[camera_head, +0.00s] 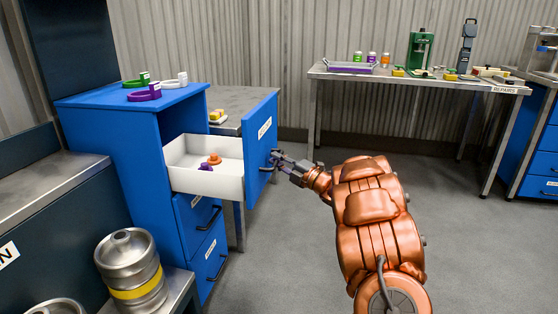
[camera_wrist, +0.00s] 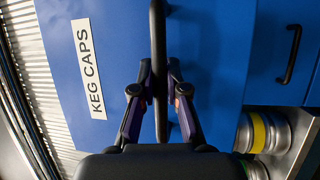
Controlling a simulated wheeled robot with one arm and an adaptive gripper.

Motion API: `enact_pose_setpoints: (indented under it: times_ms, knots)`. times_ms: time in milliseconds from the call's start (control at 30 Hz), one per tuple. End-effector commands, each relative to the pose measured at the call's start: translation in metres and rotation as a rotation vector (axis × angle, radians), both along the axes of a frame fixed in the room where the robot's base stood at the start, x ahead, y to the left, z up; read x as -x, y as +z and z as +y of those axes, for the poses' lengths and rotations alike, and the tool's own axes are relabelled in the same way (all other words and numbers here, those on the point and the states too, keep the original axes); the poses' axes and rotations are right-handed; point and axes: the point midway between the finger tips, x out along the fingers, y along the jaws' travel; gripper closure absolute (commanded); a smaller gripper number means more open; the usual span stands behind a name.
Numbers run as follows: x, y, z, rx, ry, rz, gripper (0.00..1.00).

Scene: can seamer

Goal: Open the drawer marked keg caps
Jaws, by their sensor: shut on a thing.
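The drawer marked keg caps is the top drawer of the blue cabinet (camera_head: 115,140). It stands pulled out, with its white inside (camera_head: 200,178) showing. An orange cap (camera_head: 215,159) and a purple cap (camera_head: 206,167) lie in it. Its blue front (camera_head: 260,135) carries a white label, readable as KEG CAPS in the wrist view (camera_wrist: 88,72). My gripper (camera_head: 277,160) is at the drawer front, shut on the dark bar handle (camera_wrist: 158,55), which runs between its two fingers in the wrist view.
Two closed drawers (camera_head: 202,225) are below. A steel keg with a yellow band (camera_head: 131,270) stands at lower left. Colored rings (camera_head: 150,88) lie on the cabinet top. A repairs bench (camera_head: 450,82) stands at the back. The grey floor right of the drawer is clear.

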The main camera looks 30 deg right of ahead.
Motion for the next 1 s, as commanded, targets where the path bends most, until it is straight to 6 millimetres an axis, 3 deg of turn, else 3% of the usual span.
enact_pose_setpoints:
  times_ms: [367, 400, 633, 1000]
  knots:
    - [-0.0024, 0.0027, 0.0045, -0.001, 0.007, -0.005, 1.0]
    - [-0.0024, 0.0026, 0.0048, 0.0, 0.008, -0.005, 0.85]
    - [-0.0021, 0.0017, 0.0047, 0.0, 0.009, -0.003, 0.61]
    - [0.0021, 0.0003, 0.0015, 0.001, 0.007, -0.001, 0.61]
